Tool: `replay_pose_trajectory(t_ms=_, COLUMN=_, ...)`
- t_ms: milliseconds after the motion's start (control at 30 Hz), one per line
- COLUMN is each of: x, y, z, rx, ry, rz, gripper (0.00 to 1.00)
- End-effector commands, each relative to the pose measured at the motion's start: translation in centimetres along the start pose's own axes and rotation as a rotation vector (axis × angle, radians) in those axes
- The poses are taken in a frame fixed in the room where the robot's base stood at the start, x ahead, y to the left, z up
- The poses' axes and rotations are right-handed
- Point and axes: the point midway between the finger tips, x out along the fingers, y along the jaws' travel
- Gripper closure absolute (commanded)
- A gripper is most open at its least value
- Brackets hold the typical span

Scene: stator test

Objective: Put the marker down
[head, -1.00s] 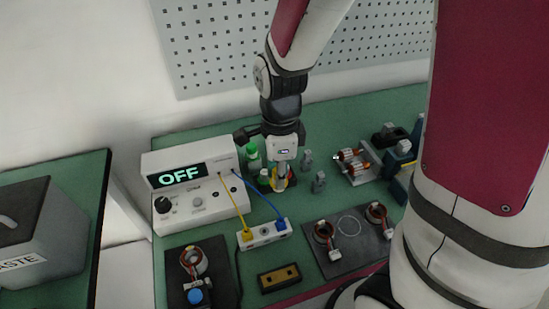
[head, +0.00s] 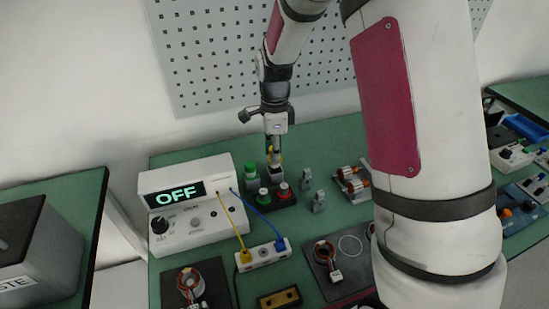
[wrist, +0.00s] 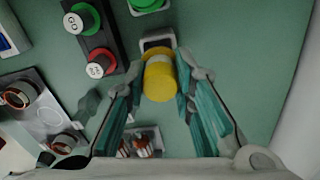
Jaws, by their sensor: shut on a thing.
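The marker (wrist: 160,80) shows as a yellow, round-ended cylinder in the wrist view, with a paler band near its far end. My gripper (wrist: 163,78) is shut on it, one fingertip on each side. In the head view my gripper (head: 274,143) points down, with a little of the yellow showing below it. A small square holder with a dark opening (head: 276,172) is right beneath. In the wrist view the holder (wrist: 157,42) is just beyond the marker's end; whether the marker's tip is inside it I cannot tell.
A black rack (head: 284,200) with green- and red-topped pieces stands in front of the holder. Small grey fittings (head: 318,201) stand to the right. The tester (head: 196,222) reads OFF. Green tabletop is bare behind the holder.

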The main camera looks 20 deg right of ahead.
Motion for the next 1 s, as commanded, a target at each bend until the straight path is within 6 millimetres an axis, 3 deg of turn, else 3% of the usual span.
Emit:
replay_pose_trajectory(t_ms=200, x=2.7, y=0.1, z=-0.1, rx=0.000, ry=0.000, rz=0.002, gripper=1.00)
replay_pose_trajectory(t_ms=800, x=3.8, y=0.1, z=0.0, rx=0.000, ry=0.000, rz=0.001, gripper=1.00)
replay_pose_trajectory(t_ms=833, x=3.8, y=0.1, z=0.0, rx=0.000, ry=0.000, rz=0.000, gripper=0.70)
replay_pose_trajectory(t_ms=900, x=3.7, y=0.1, z=0.0, rx=0.000, ry=0.000, rz=0.000, gripper=0.57)
replay_pose_trajectory(t_ms=1000, x=3.7, y=0.1, z=0.0, rx=0.000, ry=0.000, rz=0.000, gripper=0.57)
